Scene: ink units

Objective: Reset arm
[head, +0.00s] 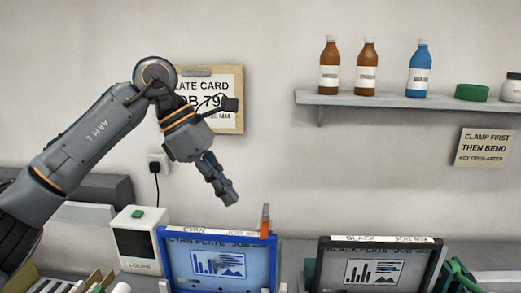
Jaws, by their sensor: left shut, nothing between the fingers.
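My left arm (95,132), marked "ARM L", comes in from the left and bends at a raised elbow in front of the wall. My left gripper (228,195) hangs at its end, pointing down and to the right. It is shut and empty, above the blue-framed cyan plate (220,264) and apart from it. My right arm and gripper are not in view.
The black-framed plate (374,270) stands to the right of the blue one. A white box labelled "LOUPE" (141,236) stands left. A wall shelf (400,101) holds several bottles and pots. A plate card (226,84) hangs partly behind my arm.

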